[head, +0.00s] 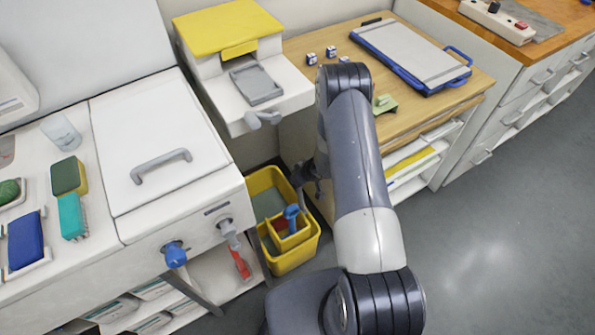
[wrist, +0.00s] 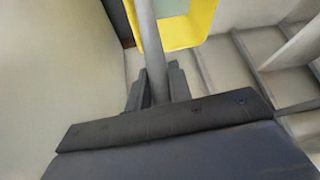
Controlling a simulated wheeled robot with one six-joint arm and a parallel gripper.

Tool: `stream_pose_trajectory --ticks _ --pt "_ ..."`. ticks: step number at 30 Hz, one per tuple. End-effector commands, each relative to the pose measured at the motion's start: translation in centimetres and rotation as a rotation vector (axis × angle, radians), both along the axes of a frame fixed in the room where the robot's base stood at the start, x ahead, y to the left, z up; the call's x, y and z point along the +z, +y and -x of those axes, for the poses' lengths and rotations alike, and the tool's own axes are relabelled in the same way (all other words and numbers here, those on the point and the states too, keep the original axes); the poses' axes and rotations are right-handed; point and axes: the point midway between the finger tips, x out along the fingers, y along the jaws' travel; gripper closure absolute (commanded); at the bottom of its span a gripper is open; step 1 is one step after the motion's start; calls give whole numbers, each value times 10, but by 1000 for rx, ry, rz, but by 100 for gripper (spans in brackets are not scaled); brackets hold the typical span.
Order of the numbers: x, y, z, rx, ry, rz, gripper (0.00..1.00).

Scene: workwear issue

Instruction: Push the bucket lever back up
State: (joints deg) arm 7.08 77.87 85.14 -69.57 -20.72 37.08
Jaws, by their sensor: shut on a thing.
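The yellow bucket (head: 295,258) stands on the floor in the gap between the white counter and the wooden-topped desk. A blue piece (head: 291,214) shows at its inner compartment. My gripper (head: 303,174) is low beside the bucket's far right rim in the head view. In the wrist view my gripper (wrist: 157,92) is shut on a grey rod (wrist: 150,45), which looks like the bucket lever. The rod runs up the picture in front of the yellow bucket (wrist: 190,30). In the head view I cannot make out the lever clearly, as my gripper and arm are there.
The white counter (head: 155,140) with a handled lid and front knobs borders the gap on the left. The desk (head: 400,95), with open shelves, borders it on the right. A yellow-topped dispenser (head: 230,30) stands behind. Open floor (head: 490,240) lies to the right.

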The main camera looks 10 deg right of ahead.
Motion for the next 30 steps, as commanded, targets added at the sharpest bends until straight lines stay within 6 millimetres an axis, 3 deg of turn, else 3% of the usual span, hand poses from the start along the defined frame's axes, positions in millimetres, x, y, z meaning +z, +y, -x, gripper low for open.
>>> stream_pose_trajectory --ticks 11,12,19,30 --pt "2 2 -5 0 -9 -4 100" --pt "2 2 -5 0 -9 -4 78" --pt "2 2 -4 -1 -7 -3 60" --pt "7 -1 1 -2 -2 -2 59"
